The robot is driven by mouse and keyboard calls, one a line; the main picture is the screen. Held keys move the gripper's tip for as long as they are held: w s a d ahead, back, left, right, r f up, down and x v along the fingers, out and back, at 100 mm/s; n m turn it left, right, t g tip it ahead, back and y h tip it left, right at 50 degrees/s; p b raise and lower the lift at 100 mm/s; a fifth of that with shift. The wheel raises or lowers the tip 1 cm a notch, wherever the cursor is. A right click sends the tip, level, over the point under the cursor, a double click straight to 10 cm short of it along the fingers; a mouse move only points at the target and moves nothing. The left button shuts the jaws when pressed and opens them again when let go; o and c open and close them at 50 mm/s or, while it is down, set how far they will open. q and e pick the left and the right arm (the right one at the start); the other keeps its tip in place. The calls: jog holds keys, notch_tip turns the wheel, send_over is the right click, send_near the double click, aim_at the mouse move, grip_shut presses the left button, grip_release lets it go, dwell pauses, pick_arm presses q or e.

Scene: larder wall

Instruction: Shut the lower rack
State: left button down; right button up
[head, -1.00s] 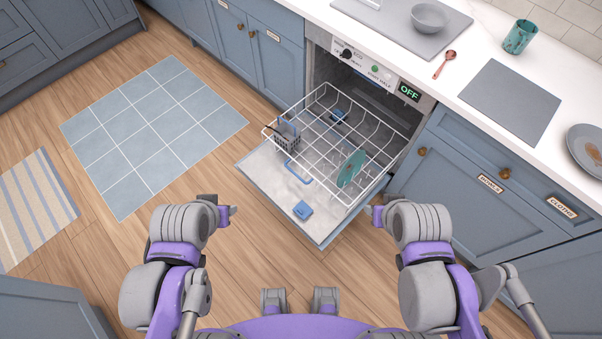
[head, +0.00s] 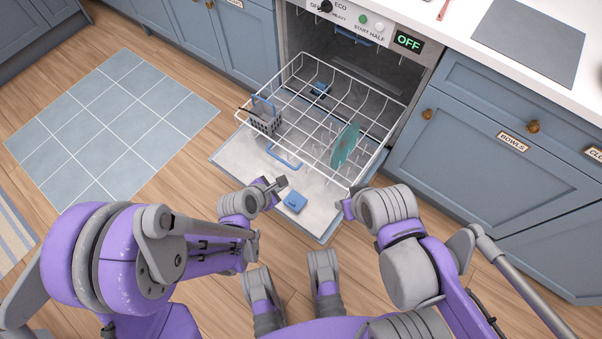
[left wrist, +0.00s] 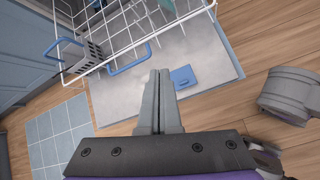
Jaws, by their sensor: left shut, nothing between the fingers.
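The white wire lower rack (head: 322,75) is pulled out of the dishwasher over its open, folded-down door (head: 235,160). A teal plate (head: 345,145) stands upright in the rack, and a grey cutlery basket (head: 263,115) sits at its left corner. A blue handle (head: 284,156) is on the rack's front. My left gripper (head: 279,184) is shut and empty, just in front of the rack's front edge, apart from it; it also shows in the left wrist view (left wrist: 160,80). My right gripper (head: 345,207) is near the door's right front corner; its fingers are too small to judge.
A blue dispenser flap (head: 295,202) sits on the door's inner face. Blue cabinets (head: 480,145) flank the dishwasher on both sides. A worktop runs above. A tiled mat (head: 110,125) lies on the wooden floor to the left, where there is free room.

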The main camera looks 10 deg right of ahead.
pick_arm(q)
notch_tip(320, 180, down, 8)
jog(key=d+r+n+b, duration=0.1)
jog(key=d+n+b, duration=0.1)
jog(key=d+n, duration=0.15)
jog(key=b, duration=0.2)
send_near(315, 171)
jog(key=shift+n+h, duration=0.35)
jog(key=shift+h, duration=0.05)
jog(key=f, duration=0.1)
jog(key=w+d+f, duration=0.1)
jog(key=f, duration=0.1)
jog(key=d+f, duration=0.1)
jog(key=shift+w+f, duration=0.3)
jog(key=shift+w, duration=0.1)
jog(key=shift+w+d, duration=0.35)
pick_arm(e)
jog(key=x, duration=0.6)
jog(key=shift+s+a+f, duration=0.2)
jog(key=shift+a+f, duration=0.15)
jog(key=shift+a, duration=0.1)
pick_arm(q)
jog(key=shift+w, duration=0.1)
